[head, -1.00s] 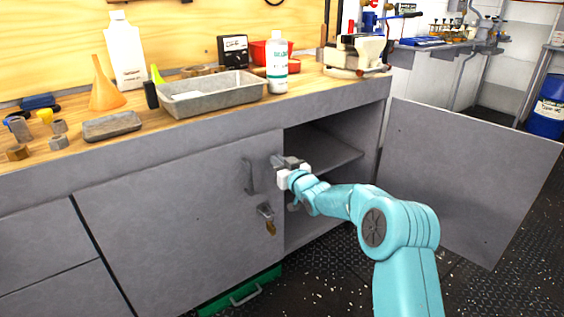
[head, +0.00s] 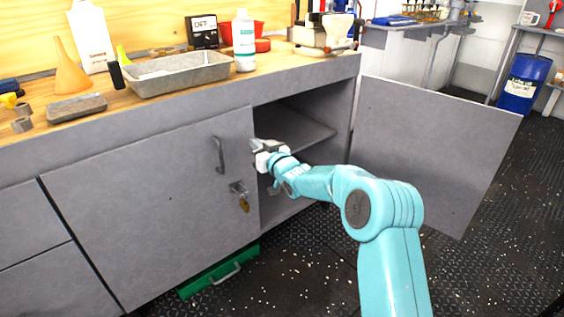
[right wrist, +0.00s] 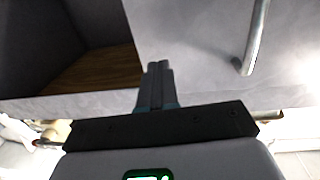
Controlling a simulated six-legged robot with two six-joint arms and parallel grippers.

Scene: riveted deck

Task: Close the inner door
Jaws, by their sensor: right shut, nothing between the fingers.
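The grey cabinet has a left door (head: 150,210) with a bar handle (head: 219,155) and a hasp with a brass padlock (head: 243,204). This door looks flush or nearly flush with the front. A right door (head: 430,150) stands swung wide open, showing a shelf (head: 295,133) inside. Which one is the inner door I cannot tell. My right gripper (head: 256,146) is shut and empty at the left door's free edge, beside the opening. In the right wrist view its closed fingers (right wrist: 155,68) lie over the grey panel, with the handle (right wrist: 256,40) to the right; contact is unclear. My left gripper is not in view.
The wooden bench top holds a metal tray (head: 180,73), a white bottle (head: 243,42) and an orange funnel (head: 70,68). A green case (head: 215,273) lies under the left door. A blue drum (head: 523,85) stands at the far right. The dark floor in front is mostly clear.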

